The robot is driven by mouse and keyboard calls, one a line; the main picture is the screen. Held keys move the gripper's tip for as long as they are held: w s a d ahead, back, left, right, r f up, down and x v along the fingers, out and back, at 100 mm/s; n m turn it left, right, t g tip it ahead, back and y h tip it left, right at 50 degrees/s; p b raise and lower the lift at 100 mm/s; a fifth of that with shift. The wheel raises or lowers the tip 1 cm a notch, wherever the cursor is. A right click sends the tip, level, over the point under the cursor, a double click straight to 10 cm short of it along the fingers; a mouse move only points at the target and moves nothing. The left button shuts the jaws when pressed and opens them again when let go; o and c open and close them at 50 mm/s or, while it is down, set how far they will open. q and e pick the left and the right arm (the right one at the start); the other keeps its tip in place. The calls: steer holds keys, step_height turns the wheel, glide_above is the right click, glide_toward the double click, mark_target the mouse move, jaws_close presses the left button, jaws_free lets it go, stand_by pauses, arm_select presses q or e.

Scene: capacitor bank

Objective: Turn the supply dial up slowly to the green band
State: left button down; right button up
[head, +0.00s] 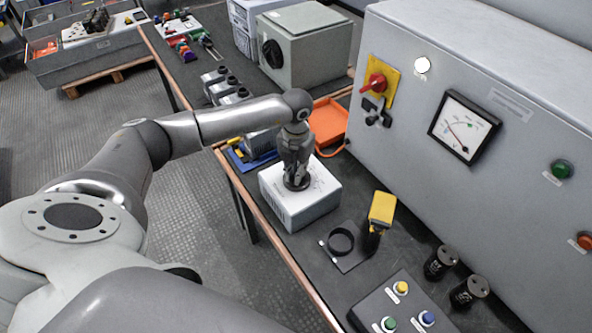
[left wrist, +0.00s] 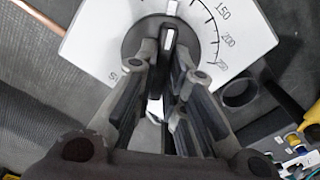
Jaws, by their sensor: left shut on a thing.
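The supply dial's light grey box (head: 305,211) stands on the dark bench, with a white scale face on top. In the left wrist view the scale face (left wrist: 85,50) shows numbers such as 150 and 200, and the dark knob (left wrist: 168,45) has a white pointer line. My left gripper (head: 296,184) points down from above and is shut on the knob; its fingers (left wrist: 165,75) sit on both sides of it. The gripper hides the knob in the head view. The panel meter (head: 463,127) has a small green band; its needle leans left of it. My right gripper is out of view.
The grey cabinet (head: 420,165) bounds the bench at the right, with a red switch (head: 375,84) on yellow. A yellow-and-black tool (head: 381,212), a black ring (head: 341,241) and a button box (head: 405,305) stand nearby. An orange tray (head: 328,122) lies behind.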

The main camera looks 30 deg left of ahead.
arm_select(q)
steer(key=shift+a+f+m+b, duration=0.1)
steer(key=shift+f+m+b, duration=0.05)
steer(key=shift+m+b, duration=2.15)
steer(key=shift+m, duration=0.5)
steer(key=shift+r, duration=0.2)
steer(key=c, duration=1.5)
jaws_free()
step_height(320, 180, up, 12)
